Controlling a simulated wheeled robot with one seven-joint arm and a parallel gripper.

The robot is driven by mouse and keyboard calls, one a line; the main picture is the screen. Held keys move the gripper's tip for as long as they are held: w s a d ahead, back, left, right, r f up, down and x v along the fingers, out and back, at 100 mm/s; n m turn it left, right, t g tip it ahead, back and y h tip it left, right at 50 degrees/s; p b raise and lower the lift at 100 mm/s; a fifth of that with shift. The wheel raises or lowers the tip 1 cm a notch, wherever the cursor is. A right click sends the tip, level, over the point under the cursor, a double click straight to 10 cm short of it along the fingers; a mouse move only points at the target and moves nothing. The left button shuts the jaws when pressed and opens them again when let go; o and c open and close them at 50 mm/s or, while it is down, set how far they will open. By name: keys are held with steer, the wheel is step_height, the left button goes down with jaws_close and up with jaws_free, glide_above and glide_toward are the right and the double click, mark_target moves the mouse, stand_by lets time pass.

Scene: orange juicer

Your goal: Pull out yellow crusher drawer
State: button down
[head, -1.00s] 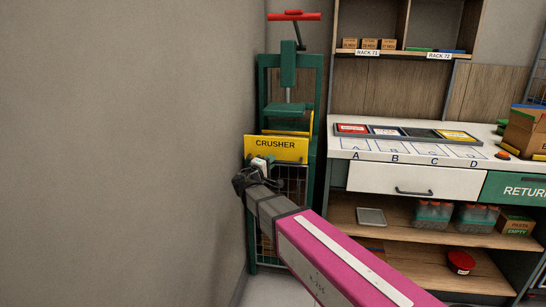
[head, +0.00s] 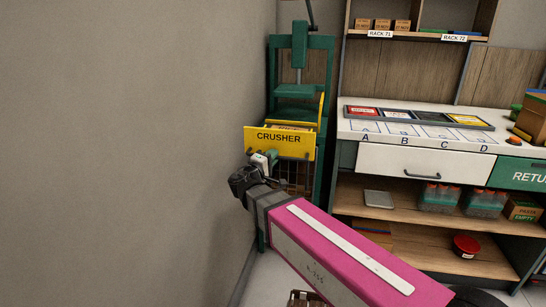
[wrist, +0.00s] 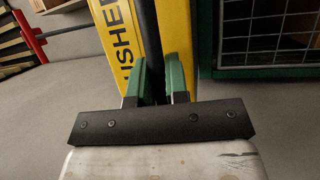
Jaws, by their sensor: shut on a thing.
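The yellow drawer labelled CRUSHER (head: 279,142) sticks out from the front of the green crusher frame (head: 299,62). Its yellow side wall shows behind the front, and something brownish shows inside. My gripper (head: 266,160) is at the lower part of the drawer front. In the wrist view the green-tipped fingers of my gripper (wrist: 159,78) are shut on a dark handle bar (wrist: 149,35) beside the yellow drawer front (wrist: 123,40). The bar's far end is cut off by the picture edge.
A plain wall (head: 130,150) stands close on the left. To the right is a white-topped workbench (head: 430,135) with a handled drawer (head: 422,165) and lower shelves. A small brown crate (head: 305,298) is on the floor at the bottom edge. Mesh panelling (wrist: 268,25) shows beside the drawer.

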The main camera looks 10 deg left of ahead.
steer(key=c, duration=1.1)
jaws_free()
steer(key=v, duration=1)
steer(key=shift+s+a+f, duration=0.1)
steer(key=shift+s+a, duration=0.15)
steer(key=shift+s, duration=0.1)
steer(key=w+d+f+m+g, duration=0.1)
steer(key=w+d+f+g, duration=0.15)
steer(key=d+f, duration=0.35)
steer(key=w+d+f+m+g+h, duration=0.1)
steer(key=w+d+f+m+g, duration=0.2)
steer(key=d, duration=0.5)
steer(key=w+d+f+g, duration=0.2)
steer(key=d+f+g, duration=0.3)
steer(key=d, duration=0.2)
steer(key=s+d+f+m+g+y, duration=0.1)
steer(key=d+f+m+g+y, duration=0.1)
steer(key=d, duration=0.4)
steer(key=s+d+f+m+g+y, duration=0.2)
steer(key=d+f+m+g+y, duration=0.1)
steer(key=d+f, duration=0.4)
steer(key=s+d+f+m+g+y, duration=0.2)
steer(key=d+f+m+y, duration=0.1)
steer(key=d, duration=0.3)
steer(key=shift+s+d+f+g+y, duration=0.1)
steer(key=shift+d+f+g+y, duration=0.3)
steer(key=shift+f+y, duration=0.35)
